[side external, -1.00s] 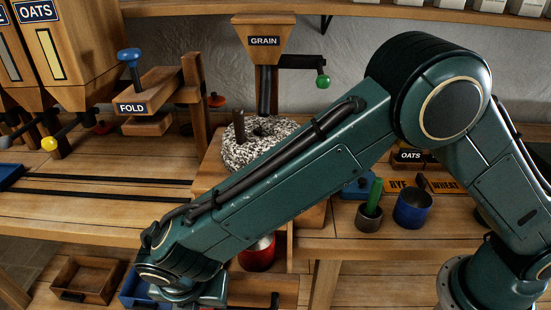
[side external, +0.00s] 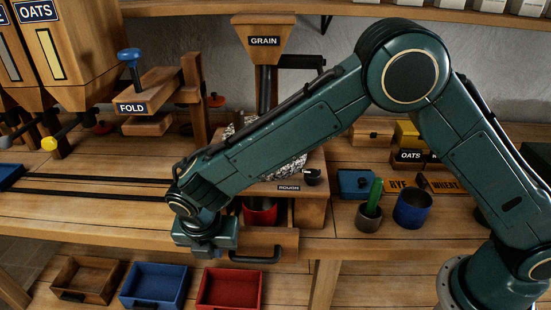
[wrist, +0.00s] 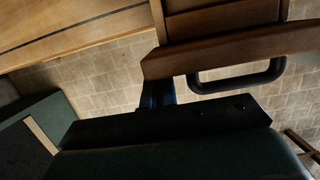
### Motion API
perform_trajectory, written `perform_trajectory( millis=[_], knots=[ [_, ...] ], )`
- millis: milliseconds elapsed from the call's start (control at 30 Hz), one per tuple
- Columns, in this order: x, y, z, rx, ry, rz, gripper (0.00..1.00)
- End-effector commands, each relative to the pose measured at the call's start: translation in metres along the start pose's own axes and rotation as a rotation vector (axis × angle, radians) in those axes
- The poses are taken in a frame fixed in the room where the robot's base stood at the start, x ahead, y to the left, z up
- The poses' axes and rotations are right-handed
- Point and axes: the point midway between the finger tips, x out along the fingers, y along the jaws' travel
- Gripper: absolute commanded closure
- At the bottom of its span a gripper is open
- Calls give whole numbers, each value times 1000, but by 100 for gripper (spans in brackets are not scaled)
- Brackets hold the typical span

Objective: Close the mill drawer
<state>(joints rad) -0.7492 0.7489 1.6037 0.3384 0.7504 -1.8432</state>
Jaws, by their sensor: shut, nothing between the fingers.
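The mill drawer (side external: 285,240) sticks partly out of the wooden mill base, with a red cup (side external: 260,214) standing in it. Its black handle (side external: 258,257) hangs on the front. My gripper (side external: 206,238) is at the left end of the drawer front; its fingers are hidden in the side view. In the wrist view, the dark shut fingers (wrist: 158,92) are against or very close to the end of the drawer front (wrist: 230,48); contact is hard to tell. The handle (wrist: 236,80) is to their right, and nothing is held.
Wooden, blue (side external: 155,284) and red (side external: 230,288) trays sit on the lower shelf below my gripper. A grey cup with a green object (side external: 370,212) and a blue cup (side external: 412,208) stand right of the mill. The bench left of the mill is mostly clear.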

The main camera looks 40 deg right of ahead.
Motion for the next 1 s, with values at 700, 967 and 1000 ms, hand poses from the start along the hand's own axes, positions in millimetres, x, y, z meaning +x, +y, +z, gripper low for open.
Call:
perform_trajectory(
  millis=[700,967,1000],
  knots=[
    [22,0,86,3,-2,0,100],
    [22,0,88,8,-6,1,100],
    [22,0,88,9,-6,1,100]
  ],
)
